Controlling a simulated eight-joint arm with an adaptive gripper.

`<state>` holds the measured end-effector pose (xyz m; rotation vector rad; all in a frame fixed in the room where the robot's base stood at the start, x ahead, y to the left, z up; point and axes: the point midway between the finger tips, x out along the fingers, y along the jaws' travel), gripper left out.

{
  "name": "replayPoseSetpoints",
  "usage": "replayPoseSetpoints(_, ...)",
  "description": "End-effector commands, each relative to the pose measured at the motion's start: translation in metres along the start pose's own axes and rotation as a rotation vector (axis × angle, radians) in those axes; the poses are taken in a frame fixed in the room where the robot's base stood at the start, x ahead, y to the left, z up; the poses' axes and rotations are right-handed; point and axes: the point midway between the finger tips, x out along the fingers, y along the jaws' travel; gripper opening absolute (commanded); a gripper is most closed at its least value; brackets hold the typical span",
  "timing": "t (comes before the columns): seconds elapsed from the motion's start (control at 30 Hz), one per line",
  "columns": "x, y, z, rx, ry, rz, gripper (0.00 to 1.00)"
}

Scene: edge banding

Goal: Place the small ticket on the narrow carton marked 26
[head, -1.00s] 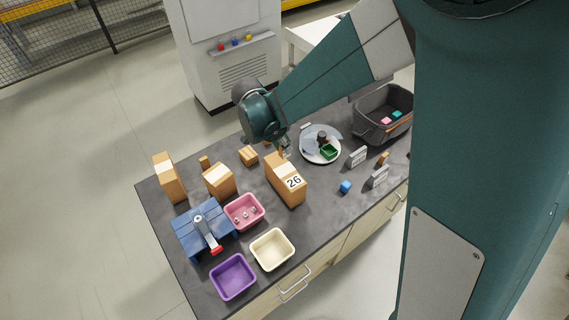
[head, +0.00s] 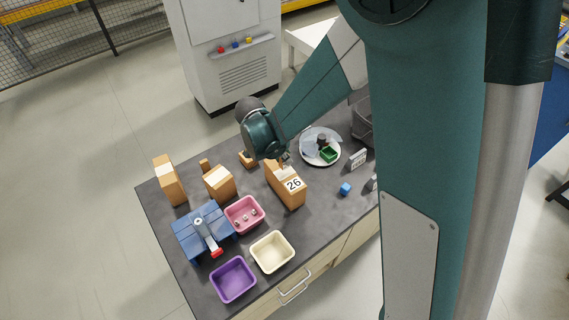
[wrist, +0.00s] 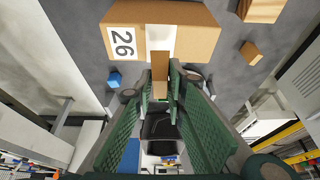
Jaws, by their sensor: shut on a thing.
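My gripper (head: 283,160) is at the carton's far end in the head view. In the wrist view my gripper (wrist: 161,80) is shut on a small brown piece, likely the ticket (wrist: 160,66), which overlaps the carton's pale strip in the picture. I cannot tell whether it touches the carton.
Other cartons (head: 171,184) stand to the left. A blue stand (head: 187,236), a pink bin (head: 231,223), a cream bin (head: 274,268) and a purple bin (head: 252,285) are at front left. A plate (head: 312,158) and a blue cube (head: 345,189) are to the right.

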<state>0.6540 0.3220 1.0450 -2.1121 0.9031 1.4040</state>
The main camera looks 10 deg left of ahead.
Motion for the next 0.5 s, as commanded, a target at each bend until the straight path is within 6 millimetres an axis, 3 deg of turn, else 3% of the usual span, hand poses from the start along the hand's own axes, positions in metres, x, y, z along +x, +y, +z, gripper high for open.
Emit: replayPoseSetpoints(0.5, 0.034, 0.0, 0.014, 0.0, 0.0, 0.0, 0.06)
